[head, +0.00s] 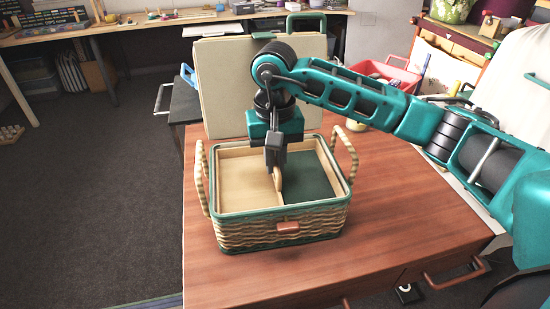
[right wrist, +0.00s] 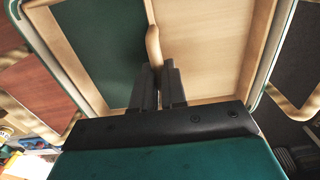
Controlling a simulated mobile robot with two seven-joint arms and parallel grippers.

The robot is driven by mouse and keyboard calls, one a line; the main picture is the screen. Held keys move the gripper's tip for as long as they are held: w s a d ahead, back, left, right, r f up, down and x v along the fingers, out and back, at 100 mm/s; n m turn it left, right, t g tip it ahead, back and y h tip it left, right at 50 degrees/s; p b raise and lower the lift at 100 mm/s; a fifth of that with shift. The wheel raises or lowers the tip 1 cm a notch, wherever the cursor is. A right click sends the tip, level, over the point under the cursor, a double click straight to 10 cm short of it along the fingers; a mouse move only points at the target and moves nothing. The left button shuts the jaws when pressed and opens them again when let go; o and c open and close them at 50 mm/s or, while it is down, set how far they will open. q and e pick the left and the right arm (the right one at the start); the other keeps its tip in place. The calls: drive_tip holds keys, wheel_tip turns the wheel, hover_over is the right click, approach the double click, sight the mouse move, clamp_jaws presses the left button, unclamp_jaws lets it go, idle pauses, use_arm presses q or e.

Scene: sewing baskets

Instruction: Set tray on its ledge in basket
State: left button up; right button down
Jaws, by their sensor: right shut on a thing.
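The wicker basket (head: 283,235) stands on the wooden table with its padded lid (head: 213,92) raised at the back. A pale wood tray (head: 243,178) with a raised handle (head: 278,178) is inside the basket's rim; its wood floor also shows in the right wrist view (right wrist: 205,40). Dark green lining (head: 308,175) shows right of the handle. I cannot tell whether the tray rests on the ledge. My right gripper (head: 275,164) points down and is shut on the handle, which also shows in the right wrist view (right wrist: 153,45). My left gripper is not in view.
Looped wicker handles (head: 346,150) stand up at the basket's sides. The tabletop (head: 400,205) is clear to the right and front. A red crate (head: 385,75) with items stands behind on the right. A bench (head: 170,22) runs along the back wall.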

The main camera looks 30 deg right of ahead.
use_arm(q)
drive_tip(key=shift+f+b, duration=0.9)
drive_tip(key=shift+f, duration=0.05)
use_arm(e)
drive_tip(key=shift+f, duration=1.1)
drive_tip(key=c, duration=1.1)
unclamp_jaws()
drive_tip(key=shift+w+r, duration=0.1)
drive_tip(key=shift+r, duration=0.8)
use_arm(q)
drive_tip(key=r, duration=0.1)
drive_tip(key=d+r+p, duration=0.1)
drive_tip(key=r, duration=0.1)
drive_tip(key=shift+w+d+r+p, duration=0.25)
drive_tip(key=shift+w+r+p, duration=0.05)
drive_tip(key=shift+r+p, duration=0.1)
use_arm(e)
wheel_tip(320, 180, up, 11)
drive_tip(key=shift+r, duration=0.15)
